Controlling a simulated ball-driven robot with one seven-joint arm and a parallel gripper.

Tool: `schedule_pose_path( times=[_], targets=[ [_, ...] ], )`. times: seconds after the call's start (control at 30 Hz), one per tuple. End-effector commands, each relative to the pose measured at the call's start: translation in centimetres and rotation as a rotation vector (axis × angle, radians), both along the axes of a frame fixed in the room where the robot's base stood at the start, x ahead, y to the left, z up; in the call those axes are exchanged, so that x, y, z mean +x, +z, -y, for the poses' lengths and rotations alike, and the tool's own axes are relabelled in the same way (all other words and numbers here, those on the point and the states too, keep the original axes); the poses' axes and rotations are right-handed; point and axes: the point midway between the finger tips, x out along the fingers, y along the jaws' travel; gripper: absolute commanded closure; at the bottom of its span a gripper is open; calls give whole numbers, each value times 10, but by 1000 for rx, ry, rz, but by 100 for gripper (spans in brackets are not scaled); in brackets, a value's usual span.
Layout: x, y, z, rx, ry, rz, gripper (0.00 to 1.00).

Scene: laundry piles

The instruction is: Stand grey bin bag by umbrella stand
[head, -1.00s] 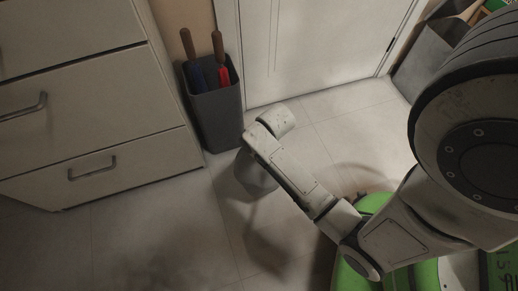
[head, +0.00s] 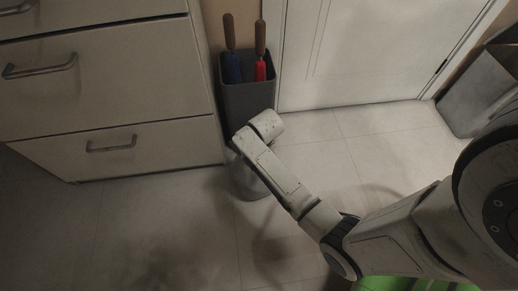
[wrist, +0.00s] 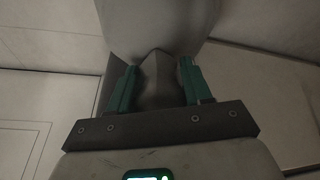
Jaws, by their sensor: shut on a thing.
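The grey bin bag (head: 247,182) shows low beneath my wrist in the head view, just in front of the umbrella stand. My arm hides its top. The umbrella stand (head: 248,98) is a dark grey square bin between the drawers and the door, holding a blue umbrella (head: 233,67) and a red umbrella (head: 260,70) with brown handles. In the wrist view my gripper (wrist: 158,67) has its teal fingers shut on the gathered neck of the bag (wrist: 160,30). Whether the bag touches the floor or the stand, I cannot tell.
A cream drawer unit (head: 115,95) with metal handles stands at the left. A white door (head: 350,50) is behind. A grey container (head: 480,90) stands at the right. The tiled floor (head: 150,225) at the front left is clear.

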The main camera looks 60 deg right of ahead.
Motion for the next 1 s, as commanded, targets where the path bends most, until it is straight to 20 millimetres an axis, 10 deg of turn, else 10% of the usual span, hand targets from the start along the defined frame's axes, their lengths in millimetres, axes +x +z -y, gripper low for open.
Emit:
schedule_pose_path(
  times=[0.6, 0.63, 1.0],
  targets=[
    [1, -30, 1, -3, 0, 4, 100],
    [-1, -33, 0, 0, 0, 0, 50],
    [-1, -32, 0, 0, 0, 0, 25]
  ],
)
